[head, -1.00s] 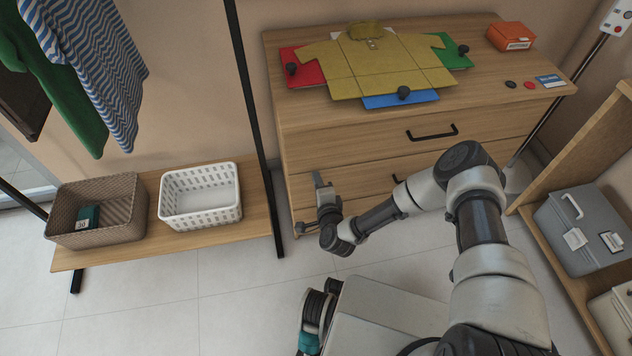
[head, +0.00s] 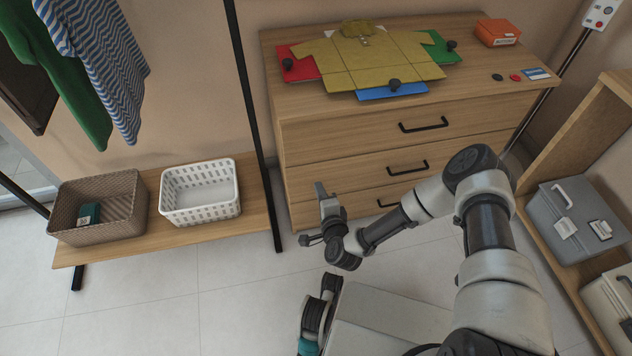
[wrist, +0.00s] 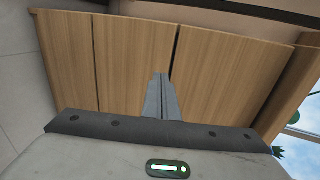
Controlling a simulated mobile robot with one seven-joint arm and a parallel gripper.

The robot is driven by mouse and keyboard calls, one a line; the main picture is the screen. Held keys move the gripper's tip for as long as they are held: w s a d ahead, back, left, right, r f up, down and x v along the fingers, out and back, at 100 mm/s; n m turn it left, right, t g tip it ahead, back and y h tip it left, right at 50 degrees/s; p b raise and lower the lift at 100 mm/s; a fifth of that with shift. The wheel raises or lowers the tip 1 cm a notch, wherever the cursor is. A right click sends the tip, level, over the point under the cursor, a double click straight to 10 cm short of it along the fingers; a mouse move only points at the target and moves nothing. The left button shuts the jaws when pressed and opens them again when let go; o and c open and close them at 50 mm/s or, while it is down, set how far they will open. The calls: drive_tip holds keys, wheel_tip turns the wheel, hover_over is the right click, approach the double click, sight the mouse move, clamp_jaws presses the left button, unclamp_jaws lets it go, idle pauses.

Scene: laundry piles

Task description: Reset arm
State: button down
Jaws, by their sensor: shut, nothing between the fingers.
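My gripper (head: 321,191) is in front of the wooden dresser (head: 345,142), at its lower left front, clear of the things on top. Its fingers are together with nothing between them. In the wrist view the closed fingers (wrist: 161,98) point toward wooden panels (wrist: 130,60) split by dark gaps. My arm is bent, with the elbow high at the right of the head view.
A yellow shirt (head: 375,62) lies on coloured boards on the dresser, near an orange box (head: 497,32). A brown basket (head: 130,210) and white basket (head: 200,193) sit on the rack's shelf. A grey case (head: 572,222) is at right. Floor in front is free.

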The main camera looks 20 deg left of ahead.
drive_tip(key=p+v, duration=0.1)
drive_tip(key=v, duration=0.4)
drive_tip(key=shift+s+d, duration=0.15)
drive_tip(key=shift+s, duration=0.15)
drive_tip(key=shift+r, duration=0.1)
drive_tip(key=w+d+r+n+g+h, duration=0.1)
drive_tip(key=w+d+r+n+g, duration=0.1)
drive_tip(key=w+d+r+n, duration=0.6)
drive_tip(key=w+d+r+n+g+h, duration=0.2)
drive_tip(key=w+d+r+n, duration=0.15)
drive_tip(key=r, duration=0.85)
drive_tip(key=s+d+r+h, duration=0.25)
drive_tip(key=d+r, duration=0.25)
drive_tip(key=r, duration=0.3)
drive_tip(key=s+d+r+h, duration=0.1)
drive_tip(key=s+d+r, duration=0.2)
drive_tip(key=d+r, duration=0.35)
drive_tip(key=s+d+r+g, duration=0.1)
drive_tip(key=s+d+r, duration=0.1)
drive_tip(key=s+r, duration=0.45)
drive_tip(key=s+d+r+g+h, duration=0.1)
drive_tip(key=s+d+r, duration=0.15)
drive_tip(key=s, duration=0.65)
drive_tip(key=s+d+r, duration=0.2)
drive_tip(key=s+r, duration=0.3)
drive_tip(key=s, duration=0.2)
wheel_tip(320, 180, up, 23)
drive_tip(key=p, duration=2.3)
drive_tip(key=shift+g+p, duration=0.3)
